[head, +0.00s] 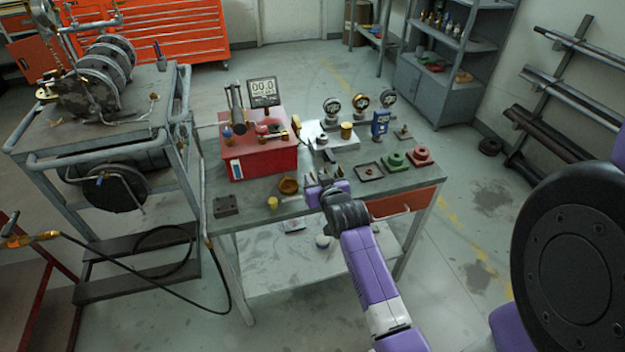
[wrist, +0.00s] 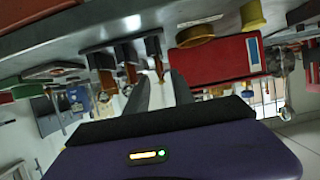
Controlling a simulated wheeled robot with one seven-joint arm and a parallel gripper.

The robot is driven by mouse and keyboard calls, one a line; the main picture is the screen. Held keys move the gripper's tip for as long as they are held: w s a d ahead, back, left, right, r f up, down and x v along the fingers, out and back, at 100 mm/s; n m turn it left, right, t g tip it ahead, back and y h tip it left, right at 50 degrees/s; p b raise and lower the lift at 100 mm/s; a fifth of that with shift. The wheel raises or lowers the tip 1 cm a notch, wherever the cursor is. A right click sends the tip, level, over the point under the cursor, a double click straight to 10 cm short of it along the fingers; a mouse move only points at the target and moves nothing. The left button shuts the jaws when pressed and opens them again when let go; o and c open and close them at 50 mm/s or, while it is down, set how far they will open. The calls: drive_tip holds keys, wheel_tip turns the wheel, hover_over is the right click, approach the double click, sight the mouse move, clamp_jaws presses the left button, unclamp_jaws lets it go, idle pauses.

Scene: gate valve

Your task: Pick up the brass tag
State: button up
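My gripper (head: 326,190) is low over the front middle of the workbench, at a row of small upright pieces in dark holders. The wrist view is upside down, and there the two fingers of my gripper (wrist: 159,86) stand apart. A thin brass-orange piece (wrist: 157,56), seen nearly edge-on, stands in a holder just ahead of the fingertips, roughly in line with the gap. It may be the brass tag, but I cannot read its face. Two browner pieces, one near (wrist: 129,72) and one farther off (wrist: 105,76), stand in similar holders beside it. Contact cannot be told.
A red box (head: 262,155) with a display stands behind on the workbench (head: 335,197). A brass hexagonal piece (head: 289,185) and a yellow cylinder (head: 272,203) are left of my gripper. A dark tray (head: 369,172) and green and red flanged parts lie right.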

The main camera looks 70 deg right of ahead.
drive_tip(key=shift+x, duration=1.05)
clamp_jaws()
idle(0.6)
